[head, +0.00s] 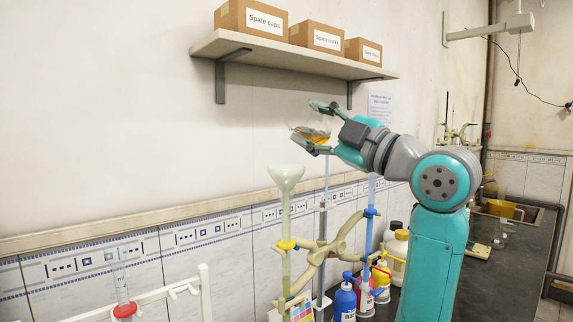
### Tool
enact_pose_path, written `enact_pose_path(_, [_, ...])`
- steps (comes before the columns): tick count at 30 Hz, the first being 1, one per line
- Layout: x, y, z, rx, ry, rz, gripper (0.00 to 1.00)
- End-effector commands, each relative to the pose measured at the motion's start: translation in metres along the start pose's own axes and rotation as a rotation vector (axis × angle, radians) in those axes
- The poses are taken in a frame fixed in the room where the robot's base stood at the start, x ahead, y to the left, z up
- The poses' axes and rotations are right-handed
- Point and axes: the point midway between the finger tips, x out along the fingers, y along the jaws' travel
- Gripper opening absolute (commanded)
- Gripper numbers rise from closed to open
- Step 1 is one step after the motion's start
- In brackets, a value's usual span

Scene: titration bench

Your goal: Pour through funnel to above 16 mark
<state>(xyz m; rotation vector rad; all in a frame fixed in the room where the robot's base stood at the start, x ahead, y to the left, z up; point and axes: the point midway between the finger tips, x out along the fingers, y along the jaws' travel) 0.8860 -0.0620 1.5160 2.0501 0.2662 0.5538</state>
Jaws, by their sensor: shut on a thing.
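My gripper (322,127) is raised above and to the right of the funnel, shut on a clear glass vessel (300,128) with orange liquid (312,134) in it. The vessel looks tilted; its exact shape is partly hidden by the fingers. The pale funnel (286,175) sits upright at the top of a long tube (286,215), apart from the vessel. A yellow clamp (287,245) holds the tube on a stand. The tube's marks and the liquid level in it are too small to read.
A shelf (290,60) with several boxes labelled "Spare" runs above my gripper. A blue-capped bottle (345,300) and other bottles stand below on the bench. A white rack (190,290) and a cylinder with a red collar (124,308) are at lower left. Dark bench top (500,270) lies at right.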

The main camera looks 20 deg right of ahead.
Motion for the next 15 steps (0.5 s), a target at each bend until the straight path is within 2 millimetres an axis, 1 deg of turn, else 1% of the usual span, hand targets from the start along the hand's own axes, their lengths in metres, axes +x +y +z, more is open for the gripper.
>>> enact_pose_path(2, [0.0004, 0.0014, -0.0013, 0.020, -0.006, 0.001, 0.19])
enact_pose_path(9, [-0.0019, -0.0070, 0.0023, 0.166, -0.053, 0.000, 0.19])
enact_pose_path(15, [0.0005, -0.0009, -0.0036, 0.302, -0.096, -0.001, 0.19])
